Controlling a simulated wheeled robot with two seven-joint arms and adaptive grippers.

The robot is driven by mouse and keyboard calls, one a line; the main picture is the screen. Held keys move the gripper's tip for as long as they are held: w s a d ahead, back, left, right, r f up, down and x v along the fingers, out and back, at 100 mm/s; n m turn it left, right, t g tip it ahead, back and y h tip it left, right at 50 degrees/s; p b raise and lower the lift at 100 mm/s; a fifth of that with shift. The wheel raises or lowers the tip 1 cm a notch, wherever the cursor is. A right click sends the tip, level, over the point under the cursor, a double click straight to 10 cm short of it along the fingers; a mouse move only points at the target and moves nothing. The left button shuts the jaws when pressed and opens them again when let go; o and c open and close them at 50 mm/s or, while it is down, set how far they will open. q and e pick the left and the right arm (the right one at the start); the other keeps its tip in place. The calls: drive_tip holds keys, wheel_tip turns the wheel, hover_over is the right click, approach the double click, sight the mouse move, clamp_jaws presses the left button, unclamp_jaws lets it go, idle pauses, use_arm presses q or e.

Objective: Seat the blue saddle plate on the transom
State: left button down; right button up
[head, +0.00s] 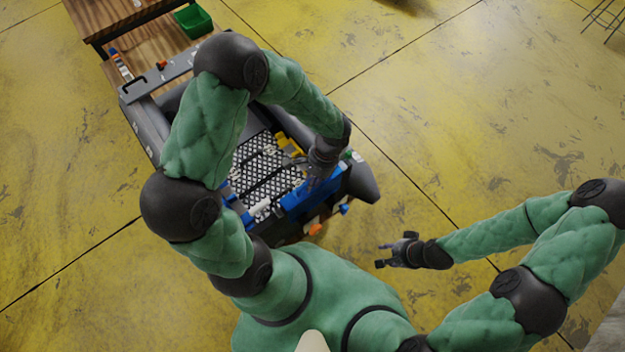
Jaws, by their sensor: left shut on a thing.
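The blue saddle plate (297,203) shows as a blue piece at the near right end of the grey inflatable boat (148,128). My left gripper (314,178) reaches down over it from above and is shut on it; the fingers partly hide the contact. The transom is at this near end, mostly hidden by the blue piece and my arm, so I cannot tell whether the plate touches it. My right gripper (384,256) is empty, its fingers apart, over the floor to the right of the boat.
A wooden table (140,50) with a green bin (194,20) stands at the upper left. A grey board (170,72) lies across the boat's far end. Yellow parts (288,145) and an orange piece (315,229) show around the boat.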

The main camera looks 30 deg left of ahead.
use_arm(q)
drive_tip(key=shift+f+b, duration=1.35)
drive_tip(key=shift+f, duration=0.1)
idle(0.5)
drive_tip(key=c, duration=1)
unclamp_jaws()
drive_tip(key=v, duration=1.2)
